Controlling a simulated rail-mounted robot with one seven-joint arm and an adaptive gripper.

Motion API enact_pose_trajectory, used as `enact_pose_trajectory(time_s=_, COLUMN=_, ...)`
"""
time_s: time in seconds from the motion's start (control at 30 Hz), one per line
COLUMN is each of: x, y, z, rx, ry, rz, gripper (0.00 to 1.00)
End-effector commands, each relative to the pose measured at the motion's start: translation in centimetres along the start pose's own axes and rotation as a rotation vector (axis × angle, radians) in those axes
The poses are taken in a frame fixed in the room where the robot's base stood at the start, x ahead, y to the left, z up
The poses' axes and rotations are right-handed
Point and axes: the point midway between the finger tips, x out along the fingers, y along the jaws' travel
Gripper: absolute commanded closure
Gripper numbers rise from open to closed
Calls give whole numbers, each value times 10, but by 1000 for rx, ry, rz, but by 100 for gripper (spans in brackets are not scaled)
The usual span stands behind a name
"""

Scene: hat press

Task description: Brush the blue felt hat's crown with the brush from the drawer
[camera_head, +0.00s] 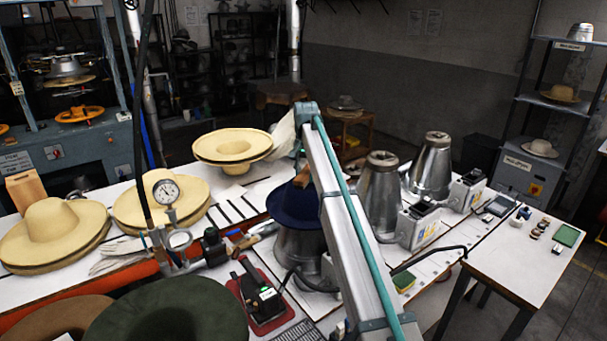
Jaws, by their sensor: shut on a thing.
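The blue felt hat (293,204) sits on a metal form (298,250) in the middle of the work table. Its right side and part of its crown are hidden behind a long silver beam with a teal line, which looks like my arm. A small brown piece (303,177) shows at the crown beside the beam. It may be the brush, but too little of it shows to be sure, and I cannot tell whether it touches the felt. My gripper is not visible; the beam may hide it. I cannot make out the drawer.
Straw hats (55,232) and a pressure gauge (165,192) stand on the left. Two metal steam pots (381,192) with white control boxes stand right of the beam. A side table (530,262) holds small items.

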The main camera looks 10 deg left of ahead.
Motion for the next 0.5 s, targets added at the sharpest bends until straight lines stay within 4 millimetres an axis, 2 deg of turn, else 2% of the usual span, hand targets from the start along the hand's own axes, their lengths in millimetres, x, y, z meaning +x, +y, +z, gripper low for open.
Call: enact_pose_trajectory(time_s=0.5, x=0, y=25, z=0, rx=2, ry=0, rz=1, gripper=88)
